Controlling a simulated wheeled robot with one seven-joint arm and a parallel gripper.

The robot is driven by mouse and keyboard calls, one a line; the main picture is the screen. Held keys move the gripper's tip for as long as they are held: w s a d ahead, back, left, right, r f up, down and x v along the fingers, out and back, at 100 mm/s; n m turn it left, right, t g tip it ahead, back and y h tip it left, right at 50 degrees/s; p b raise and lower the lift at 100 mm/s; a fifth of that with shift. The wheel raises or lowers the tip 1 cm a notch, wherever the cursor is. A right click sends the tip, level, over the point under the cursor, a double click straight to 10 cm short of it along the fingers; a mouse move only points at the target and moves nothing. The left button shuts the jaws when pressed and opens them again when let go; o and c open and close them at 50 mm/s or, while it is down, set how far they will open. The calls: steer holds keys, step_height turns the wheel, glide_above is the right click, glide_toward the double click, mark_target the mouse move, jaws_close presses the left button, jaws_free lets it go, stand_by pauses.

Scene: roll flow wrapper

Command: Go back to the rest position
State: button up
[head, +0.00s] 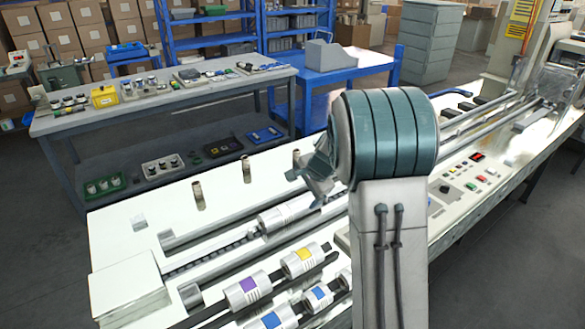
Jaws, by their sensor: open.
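My gripper (312,178) shows in the head view above the white machine table (150,198), just left of the big teal joint of my arm. It is partly hidden by that joint. Its jaws are apart, and I see nothing held between them. A white roll (287,214) lies below it in the machine's long channel. The gripper appears apart from the roll. My arm hides part of the channel and the middle of the machine.
Several rolls, such as one with a purple label (242,288) and one with a yellow label (302,260), lie at the front. Short upright posts (246,168) stand along the back. A control panel (470,183) is at right. A grey workbench (150,100) stands behind.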

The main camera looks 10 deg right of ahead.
steer(key=s+a+r+n, duration=0.1)
steer(key=s+n, duration=0.3)
steer(key=s, duration=0.7)
steer(key=s+a+r+n+g+h, duration=0.1)
steer(key=s+r+n, duration=0.3)
steer(key=s, duration=0.7)
steer(key=s+a+r+n+g+h, duration=0.1)
steer(key=s+r+n, duration=0.2)
steer(key=s, duration=0.8)
steer(key=shift+n, duration=1.2)
steer(key=shift+r, duration=0.1)
